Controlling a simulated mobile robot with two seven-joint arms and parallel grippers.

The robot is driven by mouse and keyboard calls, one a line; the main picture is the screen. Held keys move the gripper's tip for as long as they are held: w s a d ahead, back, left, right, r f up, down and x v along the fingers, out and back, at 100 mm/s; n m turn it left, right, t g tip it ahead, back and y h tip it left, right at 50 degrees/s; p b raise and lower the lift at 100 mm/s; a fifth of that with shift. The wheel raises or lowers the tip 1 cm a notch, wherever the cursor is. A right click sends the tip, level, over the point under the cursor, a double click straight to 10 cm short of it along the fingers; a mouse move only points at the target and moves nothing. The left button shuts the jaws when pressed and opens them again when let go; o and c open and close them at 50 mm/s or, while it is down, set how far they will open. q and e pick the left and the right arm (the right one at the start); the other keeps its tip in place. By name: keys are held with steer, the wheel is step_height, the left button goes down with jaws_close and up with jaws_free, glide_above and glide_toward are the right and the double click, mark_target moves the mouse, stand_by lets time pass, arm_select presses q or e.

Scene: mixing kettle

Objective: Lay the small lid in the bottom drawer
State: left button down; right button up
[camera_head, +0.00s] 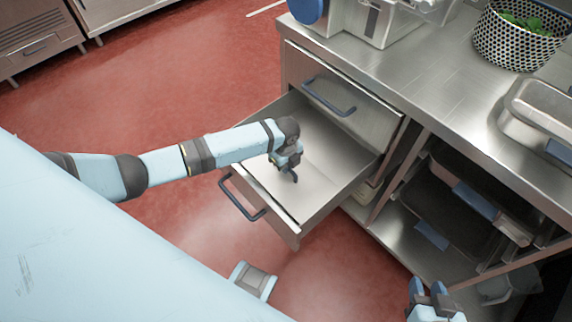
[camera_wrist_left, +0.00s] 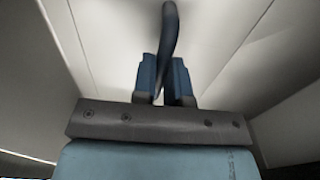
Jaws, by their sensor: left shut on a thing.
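The bottom drawer (camera_head: 308,202) is pulled open, and its pale floor looks bare around my gripper. My left gripper (camera_head: 289,160) is inside the drawer's outline, pointing down over its floor. It is shut on a thin dark curved piece, seemingly the small lid (camera_wrist_left: 170,35) seen edge-on, standing up between the blue fingers (camera_wrist_left: 163,82) in the left wrist view. I cannot tell whether the lid touches the drawer floor. My right gripper (camera_head: 428,292) is at the bottom right edge of the head view, empty, with its fingers apart.
A shut upper drawer (camera_head: 345,100) with a dark handle is above the open one. The steel counter (camera_head: 435,85) carries a perforated basket (camera_head: 515,40) of greens and a metal pan (camera_head: 535,115). Dark trays (camera_head: 455,215) fill the shelf to the right. Red floor lies left.

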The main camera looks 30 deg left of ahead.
arm_select(q)
steer(key=shift+r, duration=0.1)
steer(key=c, duration=1.3)
jaws_free()
steer(key=shift+c, duration=0.2)
steer(key=shift+o, duration=1)
